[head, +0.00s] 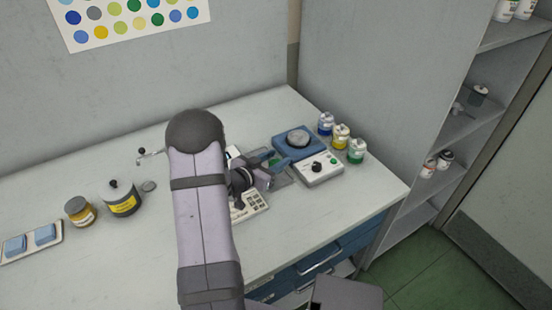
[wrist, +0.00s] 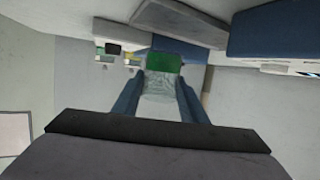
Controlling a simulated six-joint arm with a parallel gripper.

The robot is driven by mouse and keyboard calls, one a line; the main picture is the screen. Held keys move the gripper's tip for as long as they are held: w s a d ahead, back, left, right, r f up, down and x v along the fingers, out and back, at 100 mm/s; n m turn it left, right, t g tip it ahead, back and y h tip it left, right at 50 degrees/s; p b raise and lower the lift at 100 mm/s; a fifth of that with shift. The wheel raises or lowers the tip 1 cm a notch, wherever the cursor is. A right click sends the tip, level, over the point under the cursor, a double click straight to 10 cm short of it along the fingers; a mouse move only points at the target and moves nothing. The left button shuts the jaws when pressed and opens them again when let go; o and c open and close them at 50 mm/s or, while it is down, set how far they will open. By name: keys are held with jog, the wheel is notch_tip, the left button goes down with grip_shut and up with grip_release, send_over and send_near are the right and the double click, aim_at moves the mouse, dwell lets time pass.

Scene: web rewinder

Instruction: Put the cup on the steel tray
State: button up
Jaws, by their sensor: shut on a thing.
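My gripper (wrist: 164,84) is shut on a clear cup (wrist: 160,90) in the wrist view, with one blue finger on each side of it. A green area shows at the cup's far end. In the head view my gripper (head: 276,161) is over the bench, left of a blue device with a round metal top. The cup is mostly hidden there; a bit of green shows by the fingers. A flat grey surface (head: 281,179) beneath the gripper may be the steel tray, but it is partly covered and I cannot tell surely.
The blue device (head: 297,141) and a white control box (head: 318,168) stand close right of my gripper. Three small jars (head: 341,137) stand beyond them. A dark pot (head: 121,198) and an amber jar (head: 80,211) stand at left. The bench front right is clear.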

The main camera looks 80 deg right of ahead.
jog(key=shift+f+b, duration=1)
jog(key=shift+f, duration=0.65)
jog(key=shift+f+b, duration=0.3)
jog(key=shift+f, duration=0.1)
jog(key=o, duration=1.1)
jog(key=shift+o, duration=0.8)
jog(key=o, duration=0.5)
jog(key=shift+r, duration=0.15)
notch_tip(320, 180, up, 11)
jog(key=p, duration=0.9)
